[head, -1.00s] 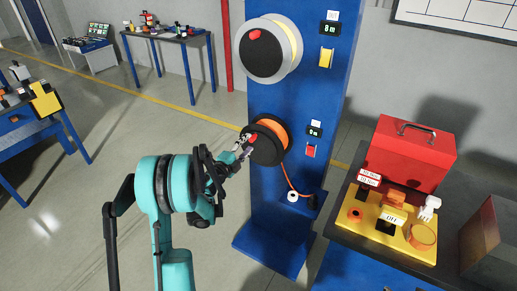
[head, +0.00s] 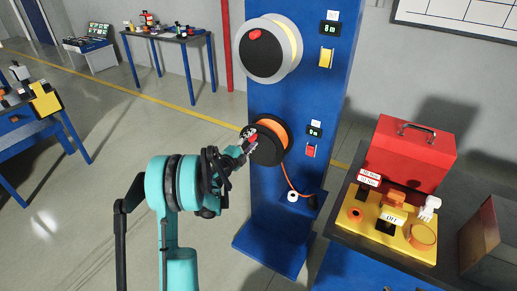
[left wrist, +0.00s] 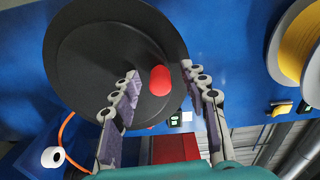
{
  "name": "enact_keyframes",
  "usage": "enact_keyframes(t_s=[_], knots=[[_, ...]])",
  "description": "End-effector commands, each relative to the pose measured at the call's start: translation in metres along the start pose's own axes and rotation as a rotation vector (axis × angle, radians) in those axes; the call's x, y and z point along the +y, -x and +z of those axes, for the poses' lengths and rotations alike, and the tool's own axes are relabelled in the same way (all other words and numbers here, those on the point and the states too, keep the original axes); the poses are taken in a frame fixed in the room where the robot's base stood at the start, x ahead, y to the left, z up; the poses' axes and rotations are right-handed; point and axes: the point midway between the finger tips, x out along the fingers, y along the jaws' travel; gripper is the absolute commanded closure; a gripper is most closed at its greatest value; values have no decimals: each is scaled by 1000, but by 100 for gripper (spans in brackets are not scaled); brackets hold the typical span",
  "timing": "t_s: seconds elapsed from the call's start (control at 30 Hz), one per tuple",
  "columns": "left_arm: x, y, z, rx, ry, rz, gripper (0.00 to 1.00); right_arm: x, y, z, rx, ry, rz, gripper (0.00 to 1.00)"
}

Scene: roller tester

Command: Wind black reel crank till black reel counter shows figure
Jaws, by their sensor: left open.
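The black reel (head: 270,150), wound with orange hose, is on the blue column (head: 278,210). Its red crank knob (head: 252,142) also shows in the left wrist view (left wrist: 160,80), near the right side of the black disc. My left gripper (head: 248,143) is open at the reel's face. In the left wrist view its fingers (left wrist: 160,74) stand on either side of the knob, with a gap on both sides; whether the tips reach its depth is unclear. The black reel counter (head: 314,132) is lit green; its small figure looks like 0 m. My right gripper is not in view.
A white-rimmed reel (head: 268,48) with its own red knob and counter (head: 330,29) is above. A red switch (head: 310,151) is beside the black reel. A bench with a red toolbox (head: 410,152) and yellow panel (head: 385,225) stands right.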

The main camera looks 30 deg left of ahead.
Motion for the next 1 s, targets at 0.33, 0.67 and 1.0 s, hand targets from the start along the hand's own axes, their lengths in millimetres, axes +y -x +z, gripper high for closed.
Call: enact_keyframes(t_s=[0.33,0.67,1.0], knots=[[0,0,0,0,0,0,100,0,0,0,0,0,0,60],[0,0,-11,1,-146,0,100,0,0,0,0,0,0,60],[0,0,-16,3,-218,0,100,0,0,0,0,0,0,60]])
